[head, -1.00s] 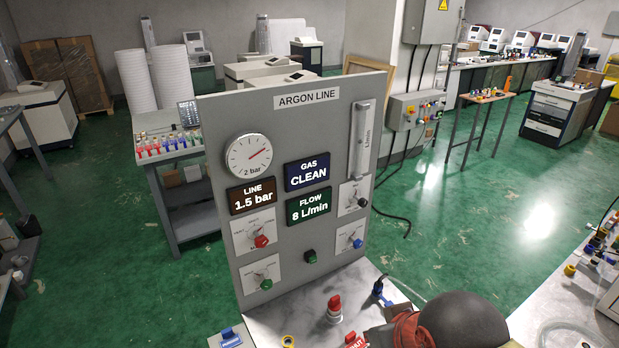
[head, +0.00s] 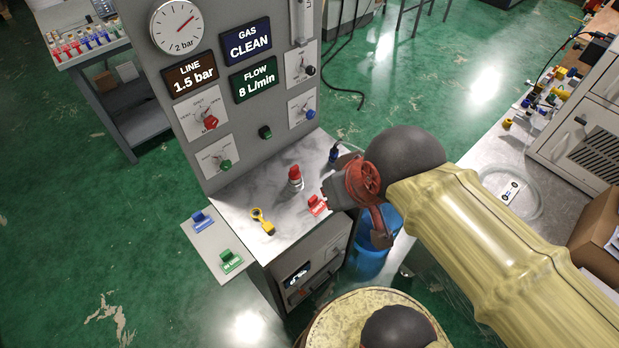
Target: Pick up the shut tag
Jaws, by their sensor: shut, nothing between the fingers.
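The red shut tag (head: 317,206) lies on the grey bench top below the argon panel, near its right front edge. Its white lettering is small and partly readable. My gripper (head: 342,192), dark grey and red, is just right of the tag, seen from above and behind. It is shut and holds nothing. The fingertips are partly hidden by the gripper's own body, and I cannot tell whether they touch the tag.
A side shelf (head: 205,244) holds blue (head: 202,222) and green (head: 230,261) tags. The argon panel (head: 245,120) rises behind. A blue container (head: 371,240) stands below.

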